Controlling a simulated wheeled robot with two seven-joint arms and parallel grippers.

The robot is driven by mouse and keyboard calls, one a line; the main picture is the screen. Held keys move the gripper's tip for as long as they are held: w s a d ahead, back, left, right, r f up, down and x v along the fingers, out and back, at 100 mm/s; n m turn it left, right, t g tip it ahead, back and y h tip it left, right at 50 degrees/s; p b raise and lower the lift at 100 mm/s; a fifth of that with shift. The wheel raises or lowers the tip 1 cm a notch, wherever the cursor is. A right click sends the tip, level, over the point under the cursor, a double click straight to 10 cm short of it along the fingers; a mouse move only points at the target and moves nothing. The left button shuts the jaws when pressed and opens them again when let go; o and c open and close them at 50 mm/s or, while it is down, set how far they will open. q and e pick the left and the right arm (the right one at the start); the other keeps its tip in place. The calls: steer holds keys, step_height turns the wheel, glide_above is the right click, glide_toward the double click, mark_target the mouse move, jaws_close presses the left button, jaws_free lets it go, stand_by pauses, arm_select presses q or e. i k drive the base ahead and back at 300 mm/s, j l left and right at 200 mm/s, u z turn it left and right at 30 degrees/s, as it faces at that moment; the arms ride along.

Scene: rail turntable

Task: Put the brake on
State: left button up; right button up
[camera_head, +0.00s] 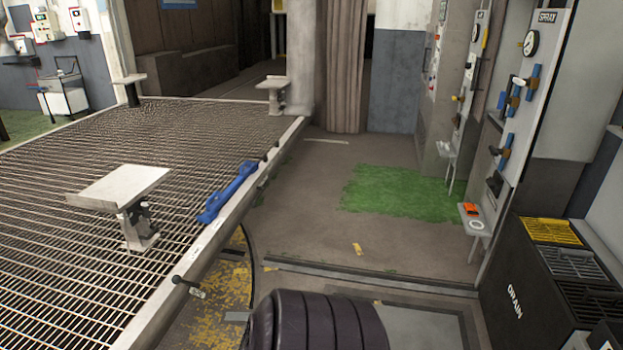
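A grated turntable deck (60,240) fills the left, with a pale rim along its right edge. A blue bar-like part (228,192) lies along that rim; I cannot tell whether it is the brake. A small dark handle (186,281) with a pale tag (198,293) sticks out from the rim nearer to me. Another small dark fitting shows on the rim near the blue part's far end. Neither of my grippers is in view.
Pale pedestals (120,187) stand on the deck. On the right are a wall panel with blue-and-brown valves (503,150), a shelf with an orange item (470,209), and a black drain cabinet (520,290). Open floor with a green patch (395,193) lies between.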

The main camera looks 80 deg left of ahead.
mark_target(177, 279)
steer(key=u, duration=3.7)
steer(key=i+j+z, duration=0.2)
steer(key=i, duration=0.35)
steer(key=i+j+z, duration=0.2)
steer(key=i, duration=0.35)
steer(key=i+j+z, duration=0.2)
steer(key=i, duration=0.35)
steer(key=j, duration=0.1)
